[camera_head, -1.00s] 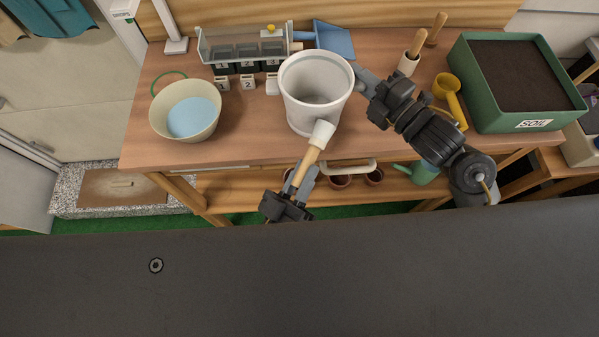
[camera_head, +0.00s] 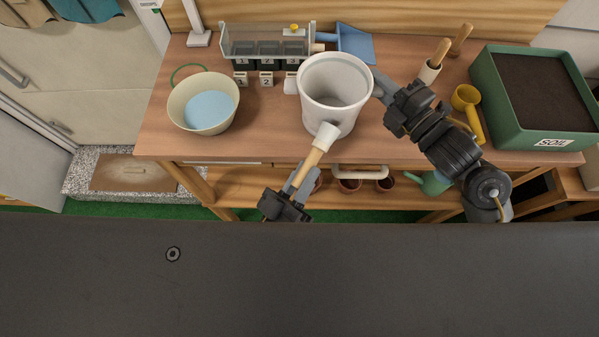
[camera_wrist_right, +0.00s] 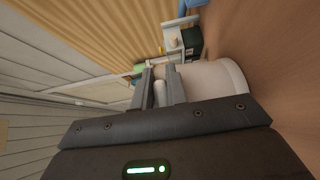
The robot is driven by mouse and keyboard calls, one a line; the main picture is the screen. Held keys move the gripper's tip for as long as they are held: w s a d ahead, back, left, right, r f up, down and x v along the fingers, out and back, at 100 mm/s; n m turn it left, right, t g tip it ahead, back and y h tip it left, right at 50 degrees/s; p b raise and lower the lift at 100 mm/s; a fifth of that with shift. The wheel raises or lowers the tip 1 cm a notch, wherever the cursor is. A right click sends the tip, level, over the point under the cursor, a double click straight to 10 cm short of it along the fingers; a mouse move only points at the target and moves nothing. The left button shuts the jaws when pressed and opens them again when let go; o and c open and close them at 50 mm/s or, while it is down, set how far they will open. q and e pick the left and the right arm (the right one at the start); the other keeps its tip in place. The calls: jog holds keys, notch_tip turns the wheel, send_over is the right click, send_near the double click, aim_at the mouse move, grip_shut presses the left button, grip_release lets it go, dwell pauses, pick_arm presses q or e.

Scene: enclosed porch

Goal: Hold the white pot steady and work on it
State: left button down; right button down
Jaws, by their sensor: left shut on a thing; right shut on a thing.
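The white pot (camera_head: 333,92) stands upright on the wooden bench in the head view. It also fills the middle right of the right wrist view (camera_wrist_right: 218,82). My left gripper (camera_head: 298,183) is below the bench's front edge in the picture, shut on a wooden-handled tool (camera_head: 315,156) with a white head (camera_head: 326,133). The white head lies against or just in front of the pot's near wall; contact is not clear. My right gripper (camera_head: 379,88) is shut on the pot at its right side, below the rim. The exact gripped part is partly hidden by the fingers.
A cream bucket (camera_head: 205,124) with a blue inside stands left. Behind are a seedling tray (camera_head: 265,45), number tags (camera_head: 266,79) and a blue dustpan (camera_head: 355,43). Right are a yellow scoop (camera_head: 466,97) and a green soil box (camera_head: 500,105).

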pick_arm(q)
jog(key=shift+d, duration=1.05)
jog(key=shift+a, duration=0.15)
jog(key=shift+a, duration=1.5)
jog(key=s, duration=0.5)
jog(key=shift+f, duration=0.25)
jog(key=shift+d, duration=0.1)
